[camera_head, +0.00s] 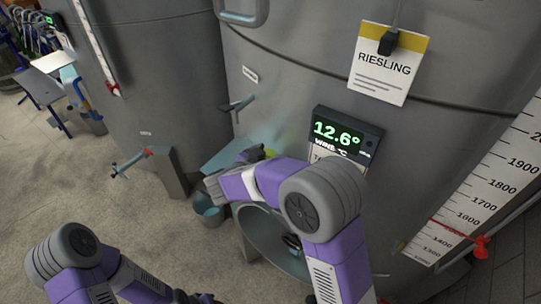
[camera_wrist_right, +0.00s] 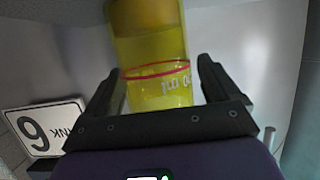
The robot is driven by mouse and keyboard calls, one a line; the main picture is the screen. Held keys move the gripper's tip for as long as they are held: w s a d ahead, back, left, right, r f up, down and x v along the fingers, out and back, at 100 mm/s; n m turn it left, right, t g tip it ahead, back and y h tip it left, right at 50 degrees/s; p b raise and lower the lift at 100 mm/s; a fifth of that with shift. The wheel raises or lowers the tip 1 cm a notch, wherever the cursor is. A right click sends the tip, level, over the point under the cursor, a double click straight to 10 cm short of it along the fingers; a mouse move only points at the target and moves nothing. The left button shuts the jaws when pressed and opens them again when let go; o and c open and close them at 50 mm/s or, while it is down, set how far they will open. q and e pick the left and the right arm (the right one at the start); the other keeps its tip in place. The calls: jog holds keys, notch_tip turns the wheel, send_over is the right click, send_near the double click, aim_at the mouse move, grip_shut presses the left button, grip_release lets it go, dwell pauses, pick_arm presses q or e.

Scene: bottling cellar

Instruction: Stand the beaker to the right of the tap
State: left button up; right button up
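The beaker (camera_wrist_right: 155,85) fills the middle of the right wrist view, which looks upside down. It is clear, with yellow liquid and a red line. My right gripper (camera_wrist_right: 160,85) is spread around it; a slim gap shows by the right-hand finger, so it looks open. In the head view a yellow-green bit of the beaker (camera_head: 271,153) shows beside my right gripper (camera_head: 260,152), next to a teal shelf (camera_head: 228,151). A tap (camera_head: 238,105) juts from the tank above the shelf. My left gripper (camera_head: 198,299) is barely in view at the bottom edge.
The big steel tank (camera_head: 290,75) bears a lit display (camera_head: 345,133) and a RIESLING card (camera_head: 385,72). A bucket (camera_head: 209,212) stands below the shelf. A round steel opening (camera_head: 262,238) lies under my right arm. A red-marked scale (camera_head: 480,200) runs down the right.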

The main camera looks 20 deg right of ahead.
jog(key=shift+r, duration=0.2)
jog(key=v, duration=1.2)
jog(key=x, duration=1.2)
jog(key=shift+s+a+r, duration=0.1)
jog(key=shift+a+r, duration=0.05)
jog(key=shift+r, duration=1.55)
jog(key=shift+f, duration=0.15)
